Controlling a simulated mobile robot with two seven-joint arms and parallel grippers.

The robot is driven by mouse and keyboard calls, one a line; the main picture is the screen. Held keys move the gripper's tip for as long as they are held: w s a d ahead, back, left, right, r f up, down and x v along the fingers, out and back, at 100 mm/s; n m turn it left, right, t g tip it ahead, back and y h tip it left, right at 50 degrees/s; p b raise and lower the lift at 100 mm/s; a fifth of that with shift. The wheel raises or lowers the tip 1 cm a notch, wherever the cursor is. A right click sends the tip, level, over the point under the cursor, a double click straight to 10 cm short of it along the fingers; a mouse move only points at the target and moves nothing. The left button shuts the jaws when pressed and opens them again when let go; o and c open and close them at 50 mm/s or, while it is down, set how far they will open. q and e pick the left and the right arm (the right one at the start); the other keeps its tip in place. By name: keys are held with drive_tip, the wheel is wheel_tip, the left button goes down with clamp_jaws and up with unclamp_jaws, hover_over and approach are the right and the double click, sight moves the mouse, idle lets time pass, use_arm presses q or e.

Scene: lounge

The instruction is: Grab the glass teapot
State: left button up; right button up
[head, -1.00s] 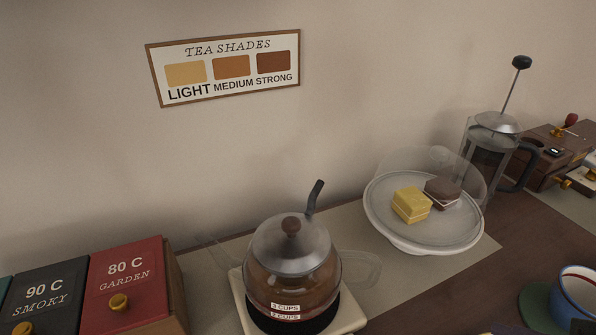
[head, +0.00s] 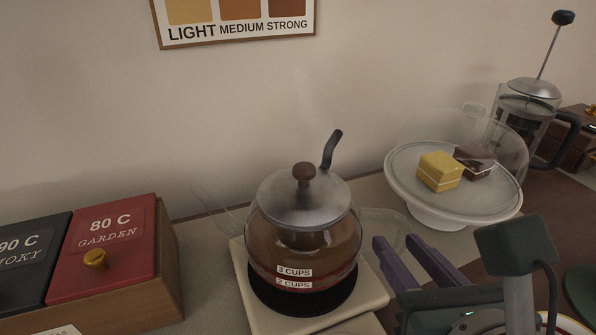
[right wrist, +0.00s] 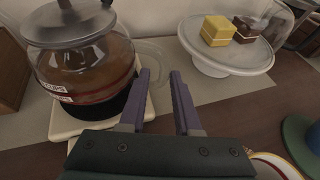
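The glass teapot (head: 304,240) stands upright on a cream warming base (head: 258,308) with a black round pad. It has a metal lid with a brown knob, brown liquid inside and "3 CUPS" and "2 CUPS" labels. Its clear glass handle (head: 385,228) points right and its thin spout points left. My right gripper (head: 396,241) is open and empty, with two purple fingers just in front of the handle. In the right wrist view the teapot (right wrist: 85,55) is at the upper left, and the fingers (right wrist: 159,75) point toward the handle's right side. My left gripper is not in view.
A cake stand (head: 445,205) with a clear dome and two cakes is right of the teapot. A French press (head: 525,105) stands behind it. A wooden box with a red drawer (head: 105,245) is at left. A cup shows at the lower right of the wrist view.

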drive_tip(key=b+x, duration=0.1)
drive_tip(key=x, duration=0.4)
drive_tip(key=shift+w+f, duration=0.1)
drive_tip(key=shift+w, duration=0.15)
drive_tip(key=shift+c, duration=0.3)
clamp_jaws()
idle(0.8)
